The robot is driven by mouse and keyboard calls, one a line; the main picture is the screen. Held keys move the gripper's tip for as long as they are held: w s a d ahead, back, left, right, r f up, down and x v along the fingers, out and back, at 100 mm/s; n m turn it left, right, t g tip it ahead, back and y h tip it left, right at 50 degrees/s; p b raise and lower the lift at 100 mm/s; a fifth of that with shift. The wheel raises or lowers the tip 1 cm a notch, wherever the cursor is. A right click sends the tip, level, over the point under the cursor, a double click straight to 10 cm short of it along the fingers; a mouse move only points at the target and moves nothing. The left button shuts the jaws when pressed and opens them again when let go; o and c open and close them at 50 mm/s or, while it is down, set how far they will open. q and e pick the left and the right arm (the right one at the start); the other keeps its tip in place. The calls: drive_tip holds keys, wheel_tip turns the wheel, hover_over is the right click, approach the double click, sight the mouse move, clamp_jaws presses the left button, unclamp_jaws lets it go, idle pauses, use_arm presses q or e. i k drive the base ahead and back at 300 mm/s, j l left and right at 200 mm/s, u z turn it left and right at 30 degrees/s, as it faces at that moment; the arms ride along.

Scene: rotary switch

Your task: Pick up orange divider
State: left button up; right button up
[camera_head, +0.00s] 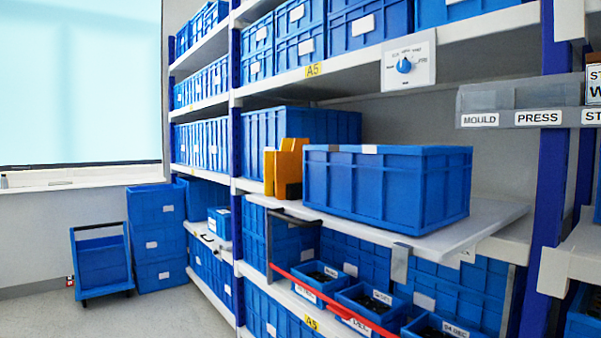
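Orange-yellow divider panels (284,168) stand upright as a small group on the middle shelf level. They are just left of a large blue crate (340,190), and cannot be told apart clearly as one piece or several. A dark patch shows at their lower right. Their right side is close to the crate's left end; whether they touch it I cannot tell. Neither of my grippers is in view.
A white pull-out board (450,238) carries the blue crate and juts from the shelving. A rotary switch (404,65) is on a white plate above right. Below are small labelled bins (365,300) and a red bar (335,303). Open floor (130,318) lies left.

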sight(288, 164)
drive_tip(key=j+z, duration=0.25)
drive_tip(key=j, duration=0.4)
drive_tip(key=i+j+z, duration=0.1)
drive_tip(key=z, duration=0.25)
drive_tip(key=i+j+z, duration=0.15)
drive_tip(key=z, duration=0.25)
drive_tip(key=i+j+z, duration=0.1)
drive_tip(key=j+z, duration=0.25)
drive_tip(key=i+j+z, duration=0.1)
drive_tip(key=j, duration=0.2)
drive_tip(key=i+j+z, duration=0.2)
drive_tip(key=j, duration=0.45)
drive_tip(key=i, duration=0.1)
